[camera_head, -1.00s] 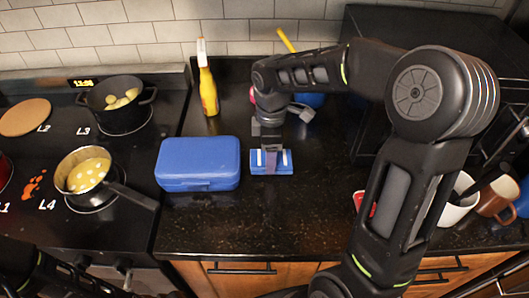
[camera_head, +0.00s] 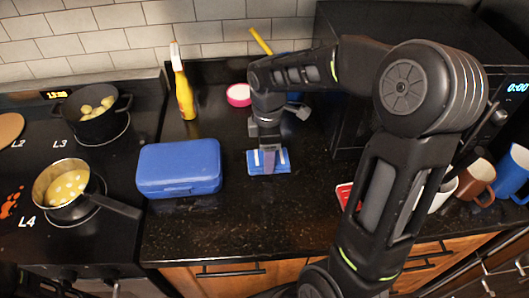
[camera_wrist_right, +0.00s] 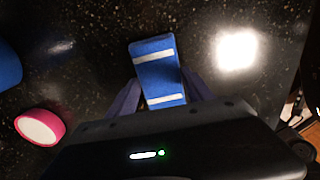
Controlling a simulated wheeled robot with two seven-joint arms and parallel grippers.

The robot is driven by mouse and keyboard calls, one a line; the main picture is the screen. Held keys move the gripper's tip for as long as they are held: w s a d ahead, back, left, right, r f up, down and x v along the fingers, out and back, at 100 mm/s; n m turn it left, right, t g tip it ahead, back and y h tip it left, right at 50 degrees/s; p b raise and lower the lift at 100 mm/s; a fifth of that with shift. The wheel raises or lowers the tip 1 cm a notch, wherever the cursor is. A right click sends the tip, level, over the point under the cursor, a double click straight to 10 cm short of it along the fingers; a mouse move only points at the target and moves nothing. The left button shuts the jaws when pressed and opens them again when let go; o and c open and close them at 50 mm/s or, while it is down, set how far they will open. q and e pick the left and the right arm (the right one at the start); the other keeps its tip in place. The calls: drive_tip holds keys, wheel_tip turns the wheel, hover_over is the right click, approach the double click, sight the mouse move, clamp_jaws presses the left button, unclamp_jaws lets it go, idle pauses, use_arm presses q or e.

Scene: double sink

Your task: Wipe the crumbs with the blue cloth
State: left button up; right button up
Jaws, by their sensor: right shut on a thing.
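The blue cloth (camera_head: 254,168), a small pad-like block with two white stripes, is at the black counter's surface, right of the blue box. My right gripper (camera_head: 268,158) is shut on it from above. In the right wrist view the cloth (camera_wrist_right: 158,74) sticks out between the fingers of my right gripper (camera_wrist_right: 160,94). I cannot tell crumbs from the counter's speckles. My left gripper is not in view.
The blue box (camera_head: 179,168) stands left of the cloth. Behind are a yellow bottle (camera_head: 184,95) and a pink-rimmed round item (camera_head: 239,95). A stove with two pots (camera_head: 92,112) is left; mugs (camera_head: 475,178) stand right. The front counter (camera_head: 220,235) is clear.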

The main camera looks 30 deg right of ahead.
sight(283, 156)
drive_tip(key=shift+s+d+f, duration=0.1)
drive_tip(key=shift+s+d, duration=0.45)
drive_tip(key=shift+d, duration=0.3)
drive_tip(key=shift+s+d+f, duration=0.1)
drive_tip(key=shift+s+d, duration=0.4)
drive_tip(key=shift+d, duration=0.35)
drive_tip(key=shift+d+r+p, duration=0.1)
drive_tip(key=shift+r+p, duration=0.35)
clamp_jaws()
wheel_tip(283, 156, up, 5)
drive_tip(key=p, duration=0.4)
drive_tip(key=shift+r, duration=0.15)
drive_tip(key=shift+w, duration=0.1)
drive_tip(key=shift+r+p, duration=0.6)
drive_tip(key=shift+r, duration=0.9)
